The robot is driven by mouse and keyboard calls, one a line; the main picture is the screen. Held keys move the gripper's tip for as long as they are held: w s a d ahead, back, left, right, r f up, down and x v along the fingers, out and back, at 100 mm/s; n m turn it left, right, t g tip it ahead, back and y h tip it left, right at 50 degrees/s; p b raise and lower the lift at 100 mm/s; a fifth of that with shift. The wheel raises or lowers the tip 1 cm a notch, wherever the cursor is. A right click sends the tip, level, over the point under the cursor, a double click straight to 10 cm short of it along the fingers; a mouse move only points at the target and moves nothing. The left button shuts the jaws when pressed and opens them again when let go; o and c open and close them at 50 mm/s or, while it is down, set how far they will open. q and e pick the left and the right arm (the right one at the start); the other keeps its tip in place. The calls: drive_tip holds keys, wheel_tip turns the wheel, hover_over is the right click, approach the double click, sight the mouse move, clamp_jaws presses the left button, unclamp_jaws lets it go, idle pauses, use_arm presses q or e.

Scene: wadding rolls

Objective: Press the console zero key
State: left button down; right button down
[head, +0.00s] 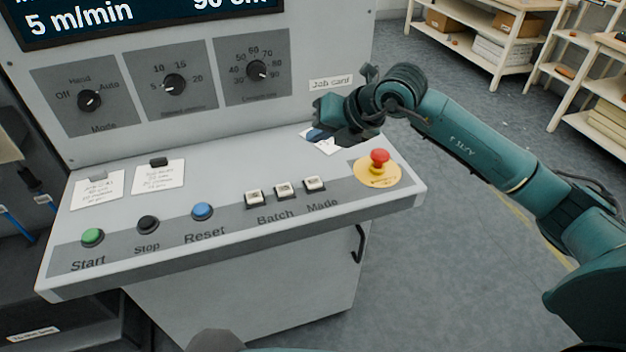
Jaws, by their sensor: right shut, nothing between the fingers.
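The console (330,210) has a sloping panel with a green Start button (92,237), a black Stop button (147,224) and a blue Reset button (202,211). Three small white keys, left (253,198), middle (283,189) and right (314,184), sit above the words Batch and Made. No zero marking is legible on any key. My right gripper (318,134) is shut and empty over the back right of the panel, behind the white keys and apart from them. A white card under it is partly hidden. My left gripper is out of view.
A red emergency stop (379,159) on a yellow disc stands at the panel's right, near my right forearm. Three rotary knobs, Mode (89,100), middle (174,84) and right (256,70), are on the upright face below a display (140,18). Shelves (480,48) stand at the back right.

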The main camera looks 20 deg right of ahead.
sight(318, 184)
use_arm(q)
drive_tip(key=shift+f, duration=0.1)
use_arm(e)
drive_tip(key=shift+f, duration=0.1)
